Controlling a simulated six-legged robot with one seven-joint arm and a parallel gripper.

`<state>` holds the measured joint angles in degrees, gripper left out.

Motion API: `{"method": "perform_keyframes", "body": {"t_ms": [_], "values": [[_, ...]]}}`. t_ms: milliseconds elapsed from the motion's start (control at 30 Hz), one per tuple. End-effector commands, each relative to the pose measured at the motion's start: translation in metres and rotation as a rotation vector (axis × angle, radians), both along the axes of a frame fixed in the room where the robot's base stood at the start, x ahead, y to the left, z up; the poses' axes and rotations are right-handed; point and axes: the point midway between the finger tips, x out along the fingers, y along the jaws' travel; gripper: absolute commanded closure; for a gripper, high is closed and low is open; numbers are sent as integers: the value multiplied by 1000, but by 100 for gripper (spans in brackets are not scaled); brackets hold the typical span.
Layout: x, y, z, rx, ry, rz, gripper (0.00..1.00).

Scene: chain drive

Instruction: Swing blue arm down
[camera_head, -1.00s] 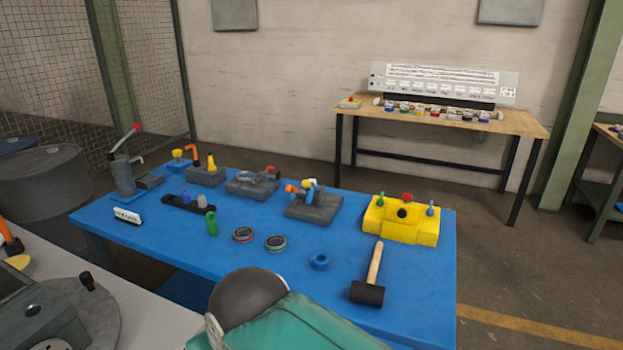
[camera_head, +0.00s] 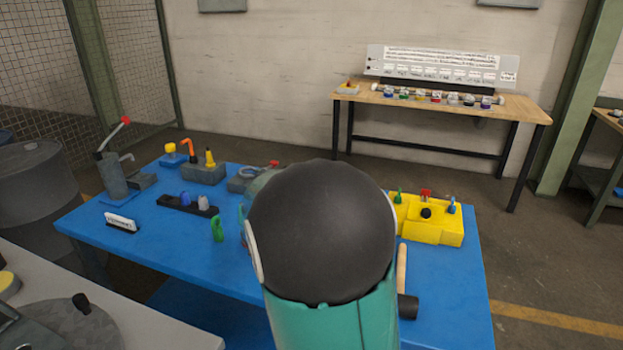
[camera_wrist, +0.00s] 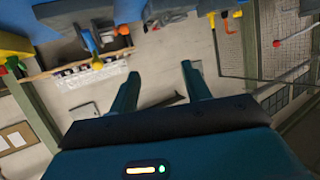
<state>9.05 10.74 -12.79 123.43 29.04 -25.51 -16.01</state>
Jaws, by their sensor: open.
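A grey fixture with a blue arm (camera_wrist: 90,42) and orange knob (camera_wrist: 124,29) shows at the upper left of the upside-down wrist view. In the head view, my own arm hides it. My gripper (camera_wrist: 160,70) shows in the wrist view with its two teal fingers spread apart and nothing between them. The fingertips are apart from the blue arm, which lies to their upper left in the picture. The gripper is not visible in the head view.
The blue table (camera_head: 150,245) also holds a yellow block (camera_head: 432,232) with small levers, a mallet (camera_head: 407,305), a green part (camera_head: 217,229) and a pump with a red-tipped handle (camera_head: 115,175). A wooden bench (camera_head: 520,108) stands behind.

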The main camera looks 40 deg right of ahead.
Motion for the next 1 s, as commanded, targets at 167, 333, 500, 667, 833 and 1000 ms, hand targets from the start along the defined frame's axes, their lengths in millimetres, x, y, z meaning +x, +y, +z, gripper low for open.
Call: {"method": "perform_keyframes", "body": {"t_ms": [167,333,500,667,833,1000], "values": [[-8,-84,-33,-205,-46,-215,52],[-23,-128,-44,-361,-68,-340,52],[-27,-144,-45,-414,-76,-378,52],[-18,-161,-45,-415,-77,-381,52],[0,-189,-46,-413,-76,-379,52],[19,-219,-46,-413,-76,-379,52]]}}
